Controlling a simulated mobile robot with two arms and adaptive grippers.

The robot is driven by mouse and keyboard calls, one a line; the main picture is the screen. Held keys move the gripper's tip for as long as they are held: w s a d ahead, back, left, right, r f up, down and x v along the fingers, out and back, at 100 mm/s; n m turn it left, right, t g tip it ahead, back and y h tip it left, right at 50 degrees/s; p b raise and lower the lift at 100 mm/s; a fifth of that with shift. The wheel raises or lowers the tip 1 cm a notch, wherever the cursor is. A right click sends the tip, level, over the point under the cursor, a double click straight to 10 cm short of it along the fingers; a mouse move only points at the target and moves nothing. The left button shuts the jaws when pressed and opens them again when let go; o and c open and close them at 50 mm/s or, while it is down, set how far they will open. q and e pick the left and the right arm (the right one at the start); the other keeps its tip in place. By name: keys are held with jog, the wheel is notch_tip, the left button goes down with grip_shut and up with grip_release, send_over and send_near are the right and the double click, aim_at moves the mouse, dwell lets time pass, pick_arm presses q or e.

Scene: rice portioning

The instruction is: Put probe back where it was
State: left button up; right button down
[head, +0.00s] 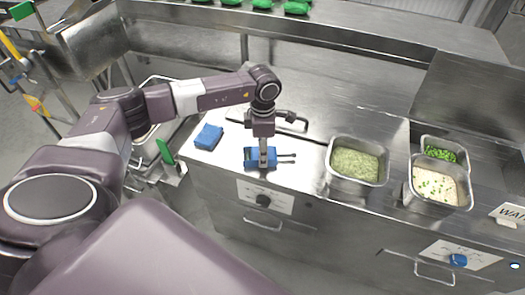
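A small blue device (250,158) lies on the steel counter near its front edge. A thin dark probe-like piece (286,158) sticks out to its right. My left gripper (264,163) points straight down over the device, with its fingertips at or just in front of the blue body. The fingers show as one narrow grey strip, so I cannot tell whether they are open or shut, or whether they touch the probe. My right gripper is not in view.
A blue folded item (208,136) lies left of the device. A black handle (290,117) is behind my gripper. To the right stand steel pans of pale green food (331,172), green peas (441,155) and a rice-like mix (438,186). Green items (296,7) sit on the back shelf.

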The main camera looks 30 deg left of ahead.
pick_arm(q)
jog(key=o, duration=1.1)
jog(key=shift+o, duration=0.2)
jog(key=shift+r, duration=0.4)
notch_tip(320, 180, up, 11)
jog(key=b, duration=0.4)
jog(key=shift+r, duration=0.1)
